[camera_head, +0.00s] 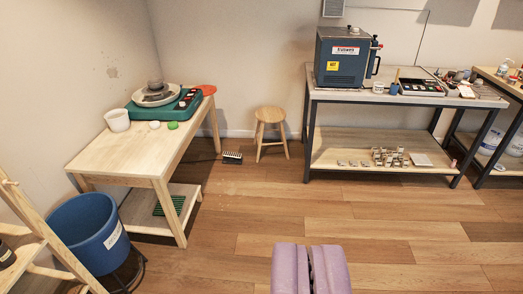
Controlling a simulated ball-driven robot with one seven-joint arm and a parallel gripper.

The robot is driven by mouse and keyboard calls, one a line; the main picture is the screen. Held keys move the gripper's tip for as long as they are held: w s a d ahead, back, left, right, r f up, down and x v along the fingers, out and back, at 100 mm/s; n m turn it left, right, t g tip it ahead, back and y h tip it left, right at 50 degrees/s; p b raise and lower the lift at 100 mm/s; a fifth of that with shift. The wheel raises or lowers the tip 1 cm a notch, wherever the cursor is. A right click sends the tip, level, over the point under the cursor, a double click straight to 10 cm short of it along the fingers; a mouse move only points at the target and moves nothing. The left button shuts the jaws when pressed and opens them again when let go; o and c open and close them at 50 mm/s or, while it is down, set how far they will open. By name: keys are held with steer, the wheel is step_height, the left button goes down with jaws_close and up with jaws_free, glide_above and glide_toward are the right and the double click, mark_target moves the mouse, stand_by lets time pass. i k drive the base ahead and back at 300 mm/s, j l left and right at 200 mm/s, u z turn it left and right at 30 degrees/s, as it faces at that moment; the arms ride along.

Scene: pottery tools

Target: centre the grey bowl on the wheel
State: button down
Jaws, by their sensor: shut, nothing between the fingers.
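The pottery wheel (139,112) is a green unit with a pale round wheel head, on the light wooden table at the left. A small grey bowl (155,85) sits on the wheel head, seemingly near its middle; at this size I cannot tell how well it is centred. My gripper (311,256) shows as two purple fingers at the bottom of the view, shut and empty. It is over the open floor, far from the wheel and the bowl.
A wooden table (88,155) holds a white tub (117,120) and an orange disc. A wooden stool (269,127) stands by the back wall. A blue bucket (88,236) is at lower left. A kiln (343,56) sits on a bench. The middle floor is clear.

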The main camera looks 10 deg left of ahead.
mark_target(156, 85)
steer(key=i, duration=0.95)
steer(key=i+u, duration=0.15)
steer(key=i, duration=0.8)
steer(key=i+l, duration=0.2)
steer(key=i, duration=0.75)
steer(key=i+j+u, duration=0.1)
steer(key=i+u, duration=0.15)
steer(key=i, duration=0.5)
steer(key=i+u, duration=0.2)
steer(key=i, duration=0.5)
steer(key=i+l+u, duration=0.25)
steer(key=i, duration=0.5)
steer(key=i+j+u, duration=0.1)
steer(key=i+u, duration=0.15)
steer(key=i, duration=0.35)
steer(key=i+u, duration=0.3)
steer(key=i, duration=0.25)
